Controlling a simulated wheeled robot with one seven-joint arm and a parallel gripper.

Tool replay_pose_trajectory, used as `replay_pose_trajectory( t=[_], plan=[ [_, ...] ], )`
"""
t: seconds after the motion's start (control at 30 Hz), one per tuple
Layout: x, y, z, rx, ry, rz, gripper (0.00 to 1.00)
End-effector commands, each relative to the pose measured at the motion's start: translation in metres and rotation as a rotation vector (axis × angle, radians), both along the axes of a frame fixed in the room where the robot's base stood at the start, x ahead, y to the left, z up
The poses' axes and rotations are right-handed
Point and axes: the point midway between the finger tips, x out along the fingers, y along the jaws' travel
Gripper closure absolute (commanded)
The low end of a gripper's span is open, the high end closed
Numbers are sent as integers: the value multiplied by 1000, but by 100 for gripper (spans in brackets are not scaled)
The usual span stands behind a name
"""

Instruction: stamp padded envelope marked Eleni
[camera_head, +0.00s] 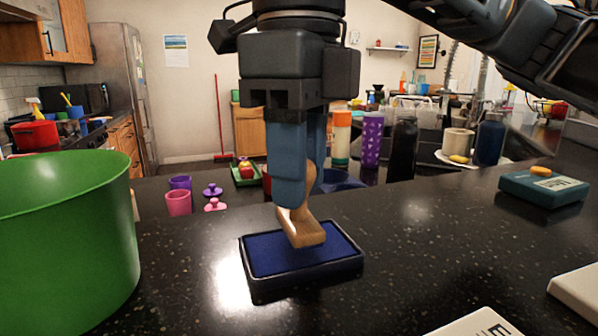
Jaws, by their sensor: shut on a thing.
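My gripper (298,190) points straight down and is shut on a wooden stamp (303,232). The stamp's handle is partly hidden by the blue fingers. Its flat base is over the blue ink pad (262,262), which lies in a dark tray on the black counter. I cannot tell whether the base touches the pad. A white flat item (468,328) with dark lettering is cut off by the bottom edge. It may be the envelope marked Eleni, but the name is not readable.
A large green pot (65,240) stands at the left. A pale object (580,293) is cut off at the right edge. A teal box (543,188) with an orange item on top lies at the back right. The counter (420,240) right of the ink pad is clear.

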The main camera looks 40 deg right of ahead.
Motion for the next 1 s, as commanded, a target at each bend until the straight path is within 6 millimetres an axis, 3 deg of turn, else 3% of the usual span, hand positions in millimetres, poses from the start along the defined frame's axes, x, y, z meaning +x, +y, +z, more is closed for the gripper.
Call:
replay_pose_trajectory(
  t=[0.7,1.0],
  plan=[
    [0,0,54,0,-1,-1,87],
    [0,0,55,0,-1,0,87]
  ],
)
